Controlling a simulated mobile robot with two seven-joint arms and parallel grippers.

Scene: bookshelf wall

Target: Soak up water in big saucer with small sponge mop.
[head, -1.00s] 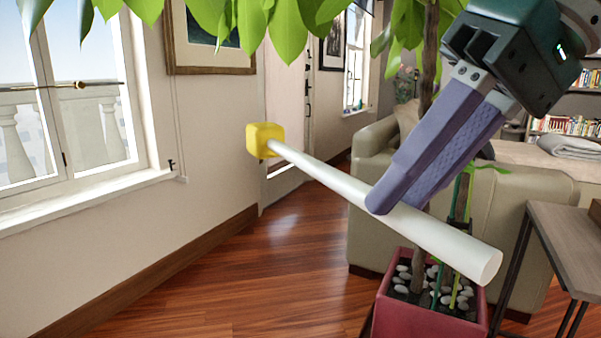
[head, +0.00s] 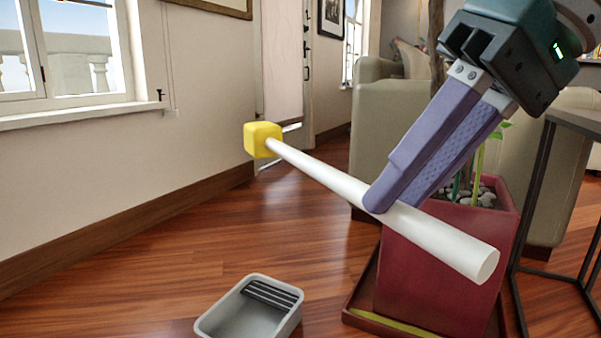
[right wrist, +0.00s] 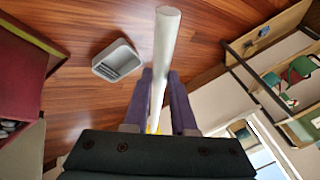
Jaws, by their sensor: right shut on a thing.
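The small sponge mop has a yellow sponge head (head: 262,140) and a long white handle (head: 325,179). My right gripper (head: 388,206) is shut on the handle and holds the mop in the air, sponge end pointing away to the left. The handle also shows between the fingers in the right wrist view (right wrist: 164,45). The big saucer (head: 362,312) is dark red and sits on the floor under a red planter (head: 435,270). A yellow-green strip shows inside its front part; I cannot tell whether it is water. The sponge is well apart from the saucer. My left gripper is not in view.
A grey tray (head: 283,318) with a ribbed end stands on the wood floor left of the saucer. A dark-legged side table (head: 580,120) and a beige armchair (head: 385,125) stand behind and right of the planter. The floor along the left wall is clear.

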